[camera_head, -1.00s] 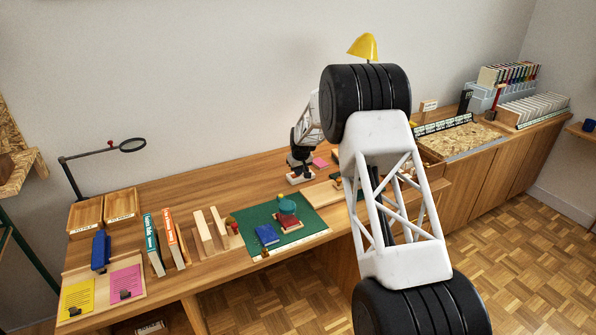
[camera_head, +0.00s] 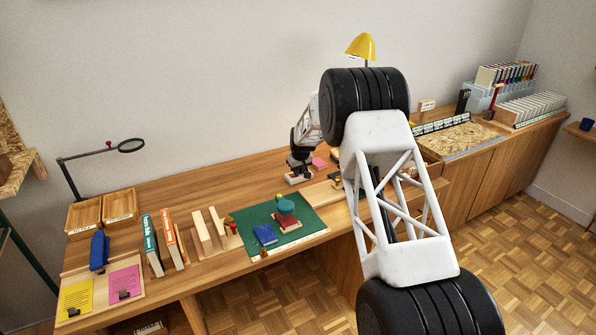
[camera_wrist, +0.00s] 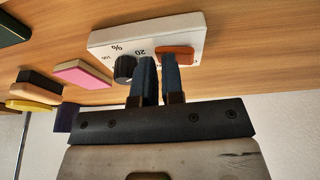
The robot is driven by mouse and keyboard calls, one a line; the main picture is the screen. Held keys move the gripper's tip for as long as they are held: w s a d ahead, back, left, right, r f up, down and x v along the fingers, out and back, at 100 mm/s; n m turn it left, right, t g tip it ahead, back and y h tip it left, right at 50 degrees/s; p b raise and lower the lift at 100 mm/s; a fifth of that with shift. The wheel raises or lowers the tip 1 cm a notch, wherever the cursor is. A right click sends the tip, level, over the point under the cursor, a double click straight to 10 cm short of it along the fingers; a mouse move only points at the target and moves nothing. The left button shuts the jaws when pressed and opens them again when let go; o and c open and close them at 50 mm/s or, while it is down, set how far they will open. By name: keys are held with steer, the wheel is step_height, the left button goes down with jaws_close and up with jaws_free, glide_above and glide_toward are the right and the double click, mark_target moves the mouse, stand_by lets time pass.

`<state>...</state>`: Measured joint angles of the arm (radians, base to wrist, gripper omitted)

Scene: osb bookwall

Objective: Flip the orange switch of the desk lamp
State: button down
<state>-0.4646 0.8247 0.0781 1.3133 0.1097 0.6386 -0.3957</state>
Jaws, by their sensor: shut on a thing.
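The desk lamp's yellow shade (camera_head: 361,46) rises behind my arm in the head view; its stem is mostly hidden. A white control box (camera_wrist: 212,30) with a black knob (camera_wrist: 125,68) and an orange switch (camera_wrist: 183,53) lies on the desk in the wrist view. The box also shows small in the head view (camera_head: 298,178). My gripper (camera_wrist: 158,62) is at the box, with its two dark fingertips at the left end of the switch, a narrow gap between them. It is shut on the switch; the right fingertip hides part of it.
Books (camera_head: 153,245) stand further left.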

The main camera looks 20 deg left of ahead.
steer(key=shift+s+f, duration=0.3)
steer(key=shift+f, duration=0.65)
steer(key=shift+s+a, duration=0.55)
steer(key=shift+s, duration=0.05)
steer(key=shift+r, duration=0.3)
steer(key=w+v, duration=0.2)
steer(key=v, duration=1.3)
steer(key=shift+a+r, duration=0.25)
steer(key=shift+r, duration=0.05)
steer(key=shift+w+d+r, duration=0.1)
steer(key=shift+w+d, duration=0.05)
steer(key=shift+w, duration=0.2)
